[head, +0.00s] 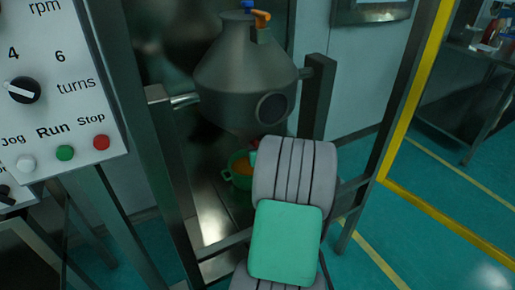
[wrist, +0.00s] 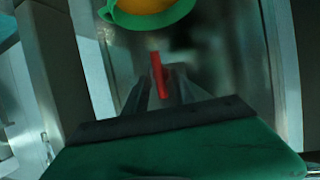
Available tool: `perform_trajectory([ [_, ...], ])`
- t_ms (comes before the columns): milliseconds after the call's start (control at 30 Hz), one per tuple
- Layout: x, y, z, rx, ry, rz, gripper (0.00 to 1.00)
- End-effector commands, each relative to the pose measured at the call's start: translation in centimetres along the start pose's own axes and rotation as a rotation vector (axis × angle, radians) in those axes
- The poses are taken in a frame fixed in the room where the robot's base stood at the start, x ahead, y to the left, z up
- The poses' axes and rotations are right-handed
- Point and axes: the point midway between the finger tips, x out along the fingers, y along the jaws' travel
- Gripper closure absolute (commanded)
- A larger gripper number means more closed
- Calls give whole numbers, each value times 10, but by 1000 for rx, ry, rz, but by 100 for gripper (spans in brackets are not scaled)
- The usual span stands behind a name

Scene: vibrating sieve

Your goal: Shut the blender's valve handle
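The blender is a grey metal cone-shaped vessel (head: 247,75) held between two dark posts in the head view. In the wrist view, a narrow red valve handle (wrist: 160,75) stands between the two dark fingers of my gripper (wrist: 160,82). The fingers are close together, and the red handle fills the narrow gap between them. In the head view, my grey and green arm covers the area below the vessel, so the gripper and most of the valve are hidden there.
A green bowl with orange contents (head: 241,172) sits below the vessel; it also shows at the top of the wrist view (wrist: 150,14). A control panel (head: 60,85) stands at the left. A yellow-edged frame (head: 415,85) stands at the right, with open teal floor beyond.

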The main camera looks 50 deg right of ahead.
Motion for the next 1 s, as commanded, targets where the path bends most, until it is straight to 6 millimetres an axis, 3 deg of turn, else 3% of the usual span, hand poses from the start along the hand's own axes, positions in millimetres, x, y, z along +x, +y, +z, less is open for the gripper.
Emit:
perform_trajectory([
  [367, 0, 1, 0, 0, 0, 2, 100],
  [1000, 0, 4, 2, -58, 15, 33, 100],
])
